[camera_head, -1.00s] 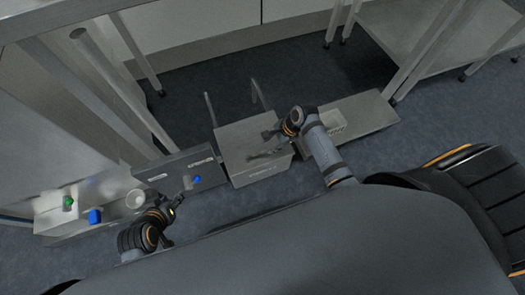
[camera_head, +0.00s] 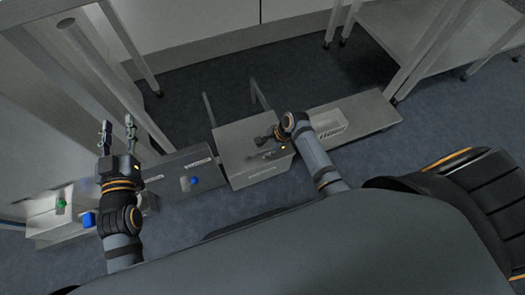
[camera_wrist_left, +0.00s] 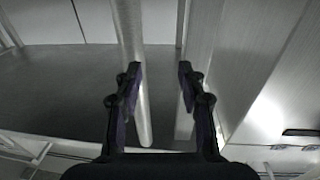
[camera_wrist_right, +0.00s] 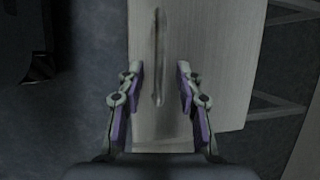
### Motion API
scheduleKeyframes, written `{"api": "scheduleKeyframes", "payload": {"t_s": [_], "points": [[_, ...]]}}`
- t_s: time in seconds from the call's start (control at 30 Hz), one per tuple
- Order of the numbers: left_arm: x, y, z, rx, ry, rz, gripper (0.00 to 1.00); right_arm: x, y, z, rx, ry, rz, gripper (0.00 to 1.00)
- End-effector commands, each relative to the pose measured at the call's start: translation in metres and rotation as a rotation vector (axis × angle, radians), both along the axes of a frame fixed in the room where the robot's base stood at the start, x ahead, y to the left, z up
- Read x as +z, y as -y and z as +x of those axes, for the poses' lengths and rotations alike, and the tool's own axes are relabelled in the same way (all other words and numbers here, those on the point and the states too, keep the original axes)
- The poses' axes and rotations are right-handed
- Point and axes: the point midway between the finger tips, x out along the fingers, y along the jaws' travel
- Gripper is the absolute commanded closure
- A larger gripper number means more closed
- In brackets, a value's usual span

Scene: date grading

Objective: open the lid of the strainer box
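A pale grey box (camera_head: 235,137) stands in the middle of the head view with its flat top closed. It appears to be the strainer box; its front label is too small to read. My right gripper (camera_head: 262,148) is above its top. In the right wrist view, a thin bar handle (camera_wrist_right: 157,55) on the top lies ahead of the open fingers (camera_wrist_right: 158,88), which appear empty. My left gripper (camera_head: 118,128) is raised at the left, open and empty, away from the box. Its open fingers also show in the left wrist view (camera_wrist_left: 158,88).
A darker box with a blue knob (camera_head: 194,180) adjoins on the left. A slotted pale unit (camera_head: 365,112) stands on the right. Green (camera_head: 60,203) and blue (camera_head: 89,219) items are at far left. A metal rail (camera_head: 115,85) runs near my left gripper.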

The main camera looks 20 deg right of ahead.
Motion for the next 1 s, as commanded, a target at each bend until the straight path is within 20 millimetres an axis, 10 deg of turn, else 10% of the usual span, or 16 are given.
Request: {"api": "scheduleKeyframes", "payload": {"t_s": [0.4,0.83,1.0], "points": [[0.088,0.000,-0.005,0.002,0.360,0.008,0.60,-0.016,-0.007,0.002,0.000,-0.001,0.000,0.64],[0.101,0.000,-0.009,0.003,0.412,0.008,0.60,-0.017,-0.007,0.003,0.000,-0.001,0.000,0.66],[0.100,0.000,-0.009,0.003,0.411,0.008,0.60,-0.017,-0.007,0.003,0.000,-0.001,0.000,0.89]]}}
